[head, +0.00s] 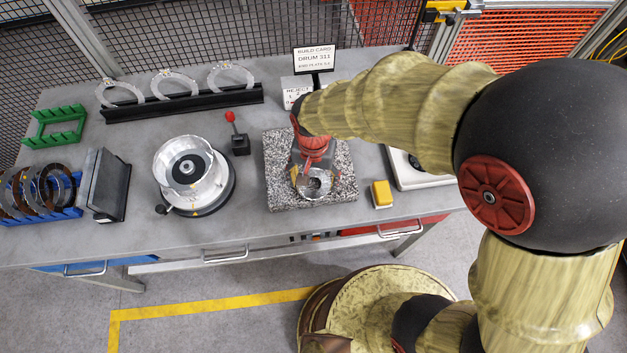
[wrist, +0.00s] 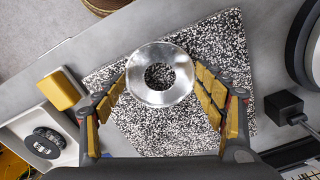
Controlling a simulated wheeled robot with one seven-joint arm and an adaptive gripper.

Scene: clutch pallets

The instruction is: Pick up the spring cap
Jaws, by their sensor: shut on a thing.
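The spring cap is a shiny silver ring with a round hole, which I take to be the part between my fingers in the wrist view (wrist: 160,52). It also shows in the head view (head: 324,191). My gripper (wrist: 160,82), with yellow-padded fingers, is shut on its rim from both sides. In the head view my gripper (head: 309,176) is over the front part of the speckled granite plate (head: 281,190). Part of the cap is hidden behind the fingers there. I cannot tell whether the cap touches the plate.
A yellow block (head: 381,194) lies right of the plate. A silver drum housing (head: 182,177) and a red-knobbed lever (head: 239,143) stand left. A black rack (head: 172,107) holds metal rings at the back. A sign (head: 314,60) stands behind. Bench surface at the front is clear.

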